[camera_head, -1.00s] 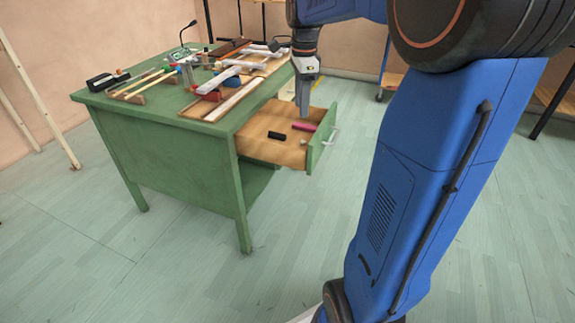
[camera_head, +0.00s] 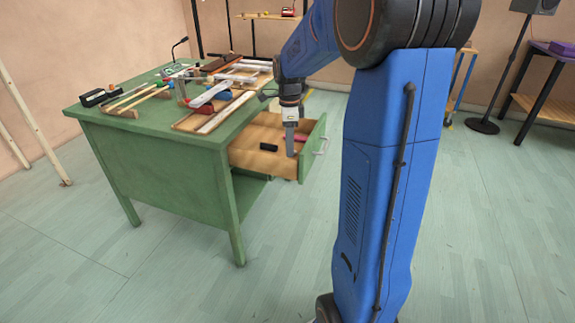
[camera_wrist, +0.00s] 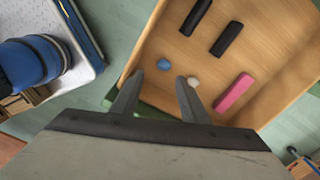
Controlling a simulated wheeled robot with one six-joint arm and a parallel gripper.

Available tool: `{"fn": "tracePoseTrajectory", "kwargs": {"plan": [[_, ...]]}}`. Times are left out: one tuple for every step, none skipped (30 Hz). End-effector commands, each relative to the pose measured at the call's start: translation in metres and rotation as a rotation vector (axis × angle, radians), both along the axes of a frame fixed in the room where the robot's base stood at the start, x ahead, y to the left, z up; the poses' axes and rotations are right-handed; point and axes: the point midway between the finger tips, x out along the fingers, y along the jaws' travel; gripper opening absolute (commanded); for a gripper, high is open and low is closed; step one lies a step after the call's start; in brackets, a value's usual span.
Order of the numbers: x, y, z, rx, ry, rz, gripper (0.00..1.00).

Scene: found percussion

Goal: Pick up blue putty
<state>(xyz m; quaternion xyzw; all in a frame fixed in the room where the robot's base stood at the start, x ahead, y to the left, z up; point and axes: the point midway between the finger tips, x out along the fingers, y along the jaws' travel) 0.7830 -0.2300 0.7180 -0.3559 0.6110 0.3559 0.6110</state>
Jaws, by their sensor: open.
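The blue putty (camera_wrist: 163,64) is a small rounded lump on the wooden floor of the open drawer (camera_head: 248,158). In the wrist view it shows just beyond my gripper (camera_wrist: 159,76), between the lines of its two fingers. My gripper is open with nothing between the fingers. The head view shows my gripper (camera_head: 290,155) pointing down into the drawer. The blue putty cannot be made out there. A small whitish lump (camera_wrist: 193,81) lies right by the tip of the right finger.
The drawer also holds a pink block (camera_wrist: 234,92) and two black blocks (camera_wrist: 195,17) (camera_wrist: 227,39). The drawer walls stand around them. The green desk (camera_head: 150,135) carries several wooden and metal items. The floor (camera_head: 270,265) in front is clear.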

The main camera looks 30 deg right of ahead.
Motion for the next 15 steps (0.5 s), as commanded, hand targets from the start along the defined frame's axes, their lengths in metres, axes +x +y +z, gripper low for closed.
{"fn": "tracePoseTrajectory", "kwargs": {"plan": [[0.000,0.000,-0.005,0.001,0.002,0.000,0.41],[0.000,0.000,-0.007,0.001,0.002,0.000,0.41],[0.000,0.000,-0.009,0.000,0.001,0.000,0.41],[0.000,0.000,-0.011,0.000,0.001,0.000,0.41],[0.000,0.000,-0.012,0.000,0.000,0.000,0.41],[0.001,0.000,-0.014,0.000,0.000,0.000,0.41],[0.001,0.000,-0.015,0.000,0.001,0.000,0.41],[0.002,0.000,-0.018,0.000,0.001,0.000,0.41],[0.003,0.000,-0.022,0.000,0.002,0.000,0.41],[0.004,0.001,-0.026,0.001,0.003,0.000,0.41],[0.005,0.001,-0.030,0.001,0.003,0.000,0.41],[0.007,0.001,-0.036,0.001,0.003,0.000,0.41],[0.008,0.001,-0.040,0.001,0.004,0.000,0.41],[0.009,0.001,-0.044,0.001,0.004,0.000,0.41],[0.009,0.001,-0.049,0.000,0.002,0.000,0.41]]}}
